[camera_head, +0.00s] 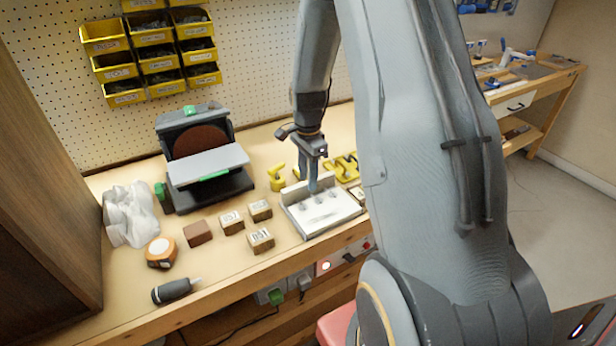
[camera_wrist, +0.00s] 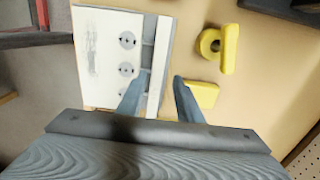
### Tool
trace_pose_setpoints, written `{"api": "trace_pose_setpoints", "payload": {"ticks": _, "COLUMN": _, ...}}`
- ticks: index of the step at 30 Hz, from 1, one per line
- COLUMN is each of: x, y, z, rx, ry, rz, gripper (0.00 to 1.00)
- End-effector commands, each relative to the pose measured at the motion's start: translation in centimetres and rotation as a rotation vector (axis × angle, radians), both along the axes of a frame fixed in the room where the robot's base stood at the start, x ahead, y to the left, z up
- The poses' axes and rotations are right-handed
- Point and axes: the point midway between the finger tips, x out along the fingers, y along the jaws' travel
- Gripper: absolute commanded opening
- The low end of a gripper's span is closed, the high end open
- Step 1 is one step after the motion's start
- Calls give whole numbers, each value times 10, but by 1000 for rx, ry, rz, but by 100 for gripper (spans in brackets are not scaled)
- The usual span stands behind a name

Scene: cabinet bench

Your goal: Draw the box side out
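A pale, thin upright panel (camera_head: 296,192), which looks like the box side, stands along the back edge of a white block (camera_head: 327,211) on the bench. In the wrist view, the panel's top edge (camera_wrist: 157,62) is a narrow white strip next to the block's face (camera_wrist: 98,55), which has round holes. My gripper (camera_head: 313,186) points down at the panel. In the wrist view, my gripper (camera_wrist: 159,76) is open, one finger on each side of the strip, with a visible gap on the right. Contact on the left is unclear.
Yellow letter-like pieces (camera_head: 345,167) lie just behind the block. Small wooden blocks (camera_head: 260,240), a sander (camera_head: 208,160), a tape measure (camera_head: 160,252) and a white cloth (camera_head: 130,213) are to the left. A tall wooden cabinet (camera_head: 40,200) bounds the left side.

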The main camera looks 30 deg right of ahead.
Motion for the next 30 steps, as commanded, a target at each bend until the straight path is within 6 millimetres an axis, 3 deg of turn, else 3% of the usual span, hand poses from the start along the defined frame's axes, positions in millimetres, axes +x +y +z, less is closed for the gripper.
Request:
{"api": "trace_pose_setpoints", "payload": {"ticks": 5, "x": 0, "y": 0, "z": 6, "rx": 0, "ry": 0, "rz": 0, "gripper": 33}}
{"api": "trace_pose_setpoints", "payload": {"ticks": 21, "x": 1, "y": 1, "z": 74, "rx": -1, "ry": -2, "rz": 1, "gripper": 33}}
{"api": "trace_pose_setpoints", "payload": {"ticks": 30, "x": 0, "y": 1, "z": 78, "rx": 0, "ry": 0, "rz": 1, "gripper": 33}}
